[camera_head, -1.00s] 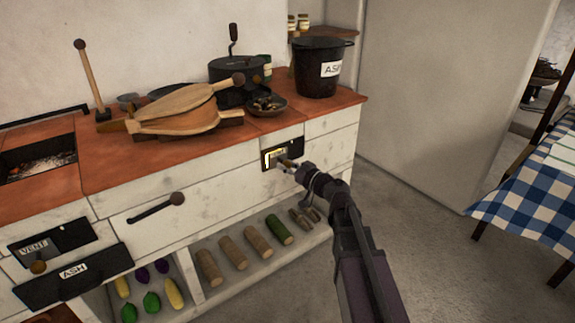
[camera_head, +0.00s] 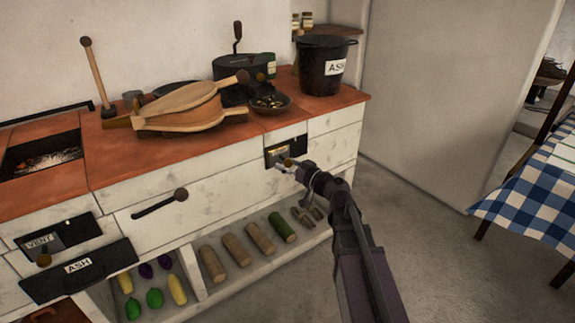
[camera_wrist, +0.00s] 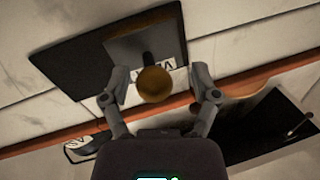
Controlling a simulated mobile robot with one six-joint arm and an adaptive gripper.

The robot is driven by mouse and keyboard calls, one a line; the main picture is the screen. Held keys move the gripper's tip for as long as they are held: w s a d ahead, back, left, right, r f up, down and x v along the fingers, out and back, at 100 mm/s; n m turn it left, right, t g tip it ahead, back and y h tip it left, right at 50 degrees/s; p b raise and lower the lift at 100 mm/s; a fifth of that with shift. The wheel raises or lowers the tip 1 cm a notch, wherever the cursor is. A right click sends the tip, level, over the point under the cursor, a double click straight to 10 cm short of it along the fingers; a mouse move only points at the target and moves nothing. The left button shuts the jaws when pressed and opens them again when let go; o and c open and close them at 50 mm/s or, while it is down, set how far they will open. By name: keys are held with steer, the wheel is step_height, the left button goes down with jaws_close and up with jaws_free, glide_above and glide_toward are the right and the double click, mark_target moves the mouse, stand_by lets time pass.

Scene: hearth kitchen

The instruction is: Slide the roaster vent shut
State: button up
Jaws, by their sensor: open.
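The roaster vent (camera_head: 299,143) is a dark frame in the white cabinet front below the roaster (camera_head: 240,93). Its grey sliding plate sits at the frame's left end in the head view, and no glowing gap shows there. In the wrist view the vent (camera_wrist: 75,62) appears upside down, with the plate (camera_wrist: 125,46) at the right end and a partly hidden label. A round brass knob (camera_wrist: 154,85) stands out from the plate. My gripper (camera_head: 284,163) is open at the vent. In the wrist view its fingers (camera_wrist: 158,80) stand either side of the knob, with gaps visible.
A second sliding plate marked VENT (camera_head: 42,242) and an ASH drawer (camera_head: 78,270) are at the far left. Bellows (camera_head: 180,110), a bowl (camera_head: 269,105) and an ash bucket (camera_head: 322,68) stand on the counter. Logs (camera_head: 235,247) lie on the shelf below.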

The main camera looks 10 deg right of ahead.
steer(key=shift+s+d, duration=0.1)
steer(key=v, duration=1.1)
steer(key=shift+s+d, duration=0.2)
steer(key=shift+s, duration=0.05)
steer(key=shift+a, duration=0.1)
steer(key=s+a+f+g+h+p, duration=0.3)
steer(key=s+a+f+g+p, duration=0.25)
steer(key=g, duration=0.25)
steer(key=s+d+f+m+g+h+p, duration=0.1)
steer(key=s+d+m+g+h+p, duration=0.55)
steer(key=s+h, duration=0.2)
step_height(320, 180, up, 38)
steer(key=p, duration=3.7)
steer(key=shift+w+d+f+t+p, duration=0.2)
steer(key=shift+w+d+t+p, duration=0.1)
steer(key=shift+w+t+p, duration=0.15)
